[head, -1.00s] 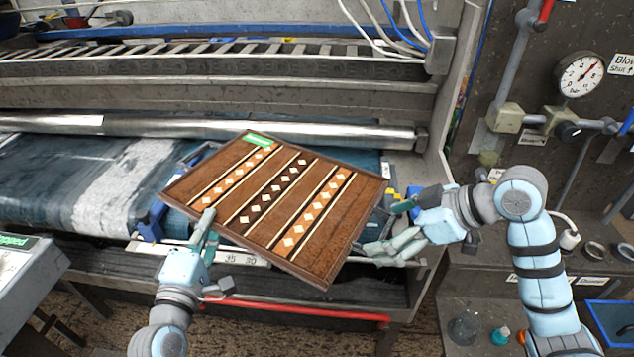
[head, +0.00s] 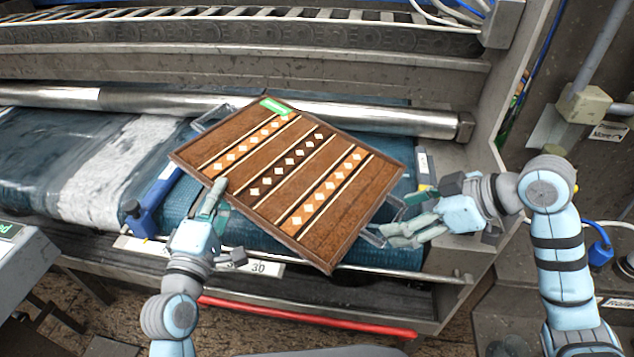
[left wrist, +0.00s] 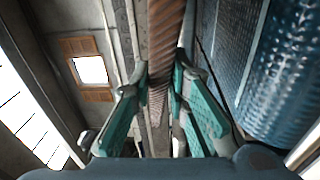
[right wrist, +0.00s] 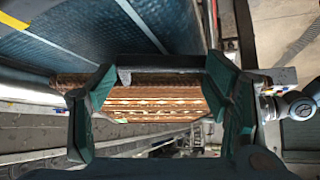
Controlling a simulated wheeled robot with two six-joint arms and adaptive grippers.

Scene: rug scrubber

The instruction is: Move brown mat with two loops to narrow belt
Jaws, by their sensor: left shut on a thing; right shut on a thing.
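The brown mat (head: 330,230), with pale diamonds in dark and orange stripes and a green label, is held tilted over the blue belt (head: 270,240). One grey loop (head: 210,117) sticks out at its far left edge, and another (head: 374,237) at its right edge. My left gripper (head: 216,194) is shut on the mat's front left edge; in the left wrist view the edge (left wrist: 163,50) runs between the fingers. My right gripper (head: 402,228) is shut on the right loop, whose bar spans between its fingers in the right wrist view (right wrist: 165,62).
A metal roller (head: 400,118) crosses just behind the mat. A blue clamp (head: 152,203) stands left of it. A belt with a white strip (head: 105,165) lies further left. A red bar (head: 310,316) runs below the front edge. A machine post (head: 510,110) stands at right.

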